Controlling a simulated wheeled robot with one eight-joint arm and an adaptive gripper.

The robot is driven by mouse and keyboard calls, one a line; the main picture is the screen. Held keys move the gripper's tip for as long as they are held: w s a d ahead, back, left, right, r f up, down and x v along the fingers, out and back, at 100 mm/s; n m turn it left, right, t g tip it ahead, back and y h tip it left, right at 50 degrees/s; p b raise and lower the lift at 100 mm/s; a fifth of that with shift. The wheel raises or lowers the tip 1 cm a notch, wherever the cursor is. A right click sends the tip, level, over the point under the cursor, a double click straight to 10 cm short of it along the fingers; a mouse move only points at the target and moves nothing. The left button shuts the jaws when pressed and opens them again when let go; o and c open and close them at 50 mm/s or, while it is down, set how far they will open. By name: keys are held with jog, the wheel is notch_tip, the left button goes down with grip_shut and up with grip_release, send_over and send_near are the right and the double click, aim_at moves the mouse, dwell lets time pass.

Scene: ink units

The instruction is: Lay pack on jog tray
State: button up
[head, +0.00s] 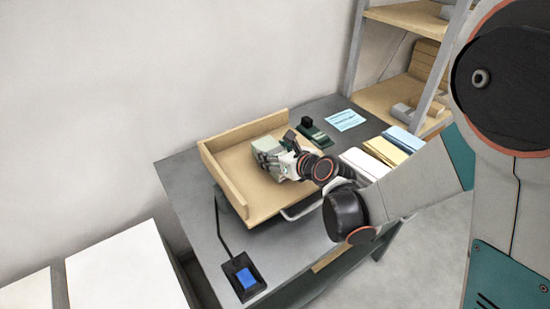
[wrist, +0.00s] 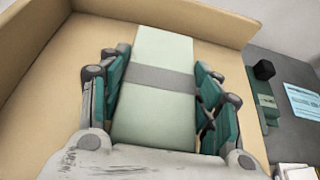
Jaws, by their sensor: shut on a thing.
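The pack (wrist: 155,112) is a pale green block with a grey band across it. My gripper (wrist: 158,85) is shut on the pack, with its teal fingers on both sides of it. The pack is over the jog tray (wrist: 52,68), a tan wooden tray with raised walls at the back and left. In the head view the tray (head: 232,171) sits on the grey table, and my gripper (head: 268,158) is above its floor. The pack (head: 266,146) is mostly hidden there by my gripper. I cannot tell whether the pack touches the tray floor.
A dark green stapler-like device (head: 313,132) and a light blue sheet (head: 345,120) lie right of the tray. White, yellow and blue paper stacks (head: 388,150) lie near the table's right edge. A black box with a blue top (head: 244,277) is at the front. Shelves (head: 405,60) stand behind.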

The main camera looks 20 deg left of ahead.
jog(key=shift+r, duration=0.1)
jog(key=shift+f, duration=0.2)
jog(key=o, duration=1.5)
jog(key=shift+r, duration=0.15)
jog(key=shift+s+d+r, duration=0.1)
jog(key=shift+d+r, duration=0.05)
jog(key=shift+r, duration=0.05)
jog(key=p+v, duration=0.3)
jog(key=v, duration=0.8)
jog(key=shift+s+d, duration=0.15)
jog(key=shift+s, duration=0.1)
